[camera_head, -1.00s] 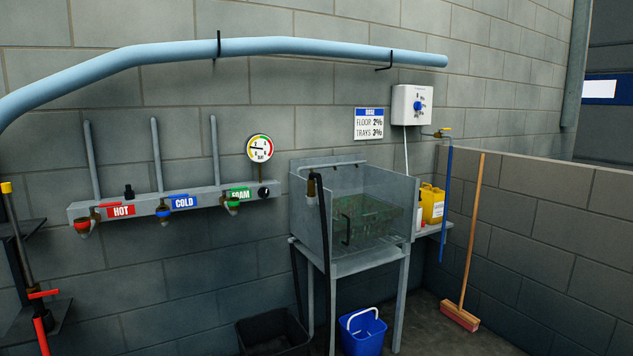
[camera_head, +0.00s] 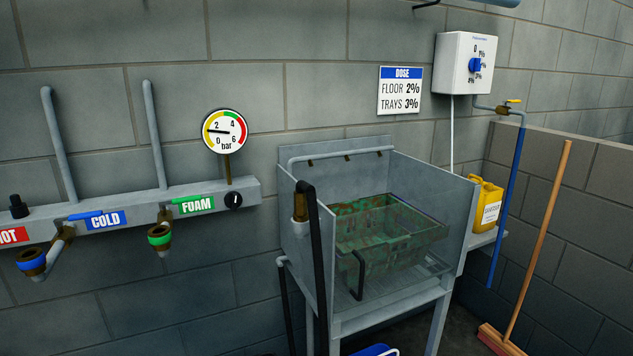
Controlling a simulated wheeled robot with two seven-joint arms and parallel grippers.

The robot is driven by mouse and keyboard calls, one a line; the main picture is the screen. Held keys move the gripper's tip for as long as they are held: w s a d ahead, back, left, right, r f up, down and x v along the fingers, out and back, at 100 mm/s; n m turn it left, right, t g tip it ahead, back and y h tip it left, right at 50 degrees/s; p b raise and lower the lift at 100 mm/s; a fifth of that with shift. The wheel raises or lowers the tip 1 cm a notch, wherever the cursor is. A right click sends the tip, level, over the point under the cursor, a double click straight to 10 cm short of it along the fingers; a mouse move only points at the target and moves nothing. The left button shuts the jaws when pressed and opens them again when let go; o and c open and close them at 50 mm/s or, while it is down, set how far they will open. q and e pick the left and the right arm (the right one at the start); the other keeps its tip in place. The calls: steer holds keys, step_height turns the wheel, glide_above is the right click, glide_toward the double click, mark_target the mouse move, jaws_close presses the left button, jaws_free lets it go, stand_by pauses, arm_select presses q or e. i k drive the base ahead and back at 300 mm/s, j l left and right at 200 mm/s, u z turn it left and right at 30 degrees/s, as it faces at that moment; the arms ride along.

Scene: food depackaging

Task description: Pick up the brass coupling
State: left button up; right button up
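A brass-coloured fitting (camera_head: 300,207) shows at the left front edge of the metal sink (camera_head: 300,245), at the upper end of a black hose (camera_head: 320,270); it looks like the brass coupling. The hose hangs down in front of the sink's left side. Other brownish fittings are on the wall outlets, one with a blue ring (camera_head: 31,261) under COLD and one with a green ring (camera_head: 159,236) under FOAM. Neither of my grippers is in view.
A dirty green crate (camera_head: 400,247) stands in the sink. A pressure gauge (camera_head: 226,130) is on the wall. A yellow canister (camera_head: 486,205) sits on a side shelf (camera_head: 484,238). A broom (camera_head: 537,240) leans at the right. A blue bucket (camera_head: 378,350) is partly visible at the bottom.

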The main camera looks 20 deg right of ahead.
mark_target(301, 215)
steer(key=i+l, duration=0.7)
